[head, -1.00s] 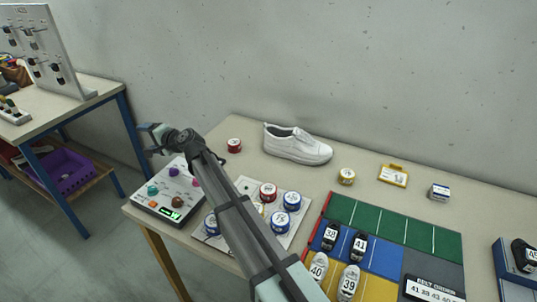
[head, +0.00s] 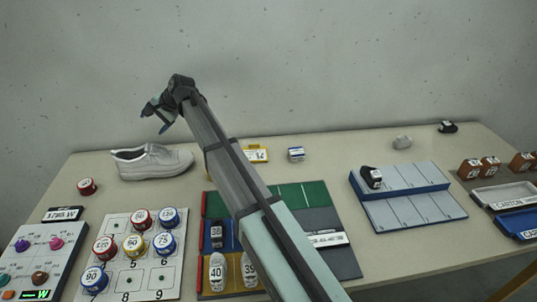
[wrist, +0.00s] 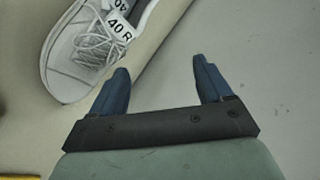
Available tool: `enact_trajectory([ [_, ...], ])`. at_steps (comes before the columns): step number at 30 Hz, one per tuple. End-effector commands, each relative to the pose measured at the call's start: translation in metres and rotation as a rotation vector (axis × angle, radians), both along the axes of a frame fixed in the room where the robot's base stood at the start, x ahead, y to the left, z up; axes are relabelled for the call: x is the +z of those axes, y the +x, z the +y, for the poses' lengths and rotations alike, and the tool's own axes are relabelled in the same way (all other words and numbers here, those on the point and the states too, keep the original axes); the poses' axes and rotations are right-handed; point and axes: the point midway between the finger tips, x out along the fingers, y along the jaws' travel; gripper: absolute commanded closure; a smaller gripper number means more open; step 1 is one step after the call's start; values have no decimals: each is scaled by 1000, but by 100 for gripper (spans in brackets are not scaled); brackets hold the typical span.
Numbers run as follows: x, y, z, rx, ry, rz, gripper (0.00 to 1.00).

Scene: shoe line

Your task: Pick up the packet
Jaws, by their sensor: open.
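No thing is plainly marked as the packet, and I cannot tell which it is. A small white and blue block (head: 296,154) stands at the back middle of the table, right of my arm. My gripper (head: 155,113) is raised above the table near the back wall, over the white shoe (head: 150,162). In the wrist view my gripper (wrist: 162,68) is open, with nothing between its two blue fingers. The shoe (wrist: 90,55), with a "40 R" tag, shows beyond the left finger.
A yellow-framed card (head: 257,155) is partly behind my arm. Several coloured tins stand on a white numbered board (head: 140,262). A coloured mat (head: 320,218) bears small shoes. A blue stepped rack (head: 410,205) and brown blocks (head: 470,168) are to the right. The back right table has free room.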

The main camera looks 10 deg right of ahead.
Motion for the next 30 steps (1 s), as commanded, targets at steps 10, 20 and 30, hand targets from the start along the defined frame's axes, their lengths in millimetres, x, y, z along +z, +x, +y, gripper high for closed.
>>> enact_trajectory([
  [10,-24,27,-229,-376,-221,283,21],
  [20,-30,-3,-429,-794,-389,551,21],
  [30,-29,-33,-513,-1009,-459,677,21],
])
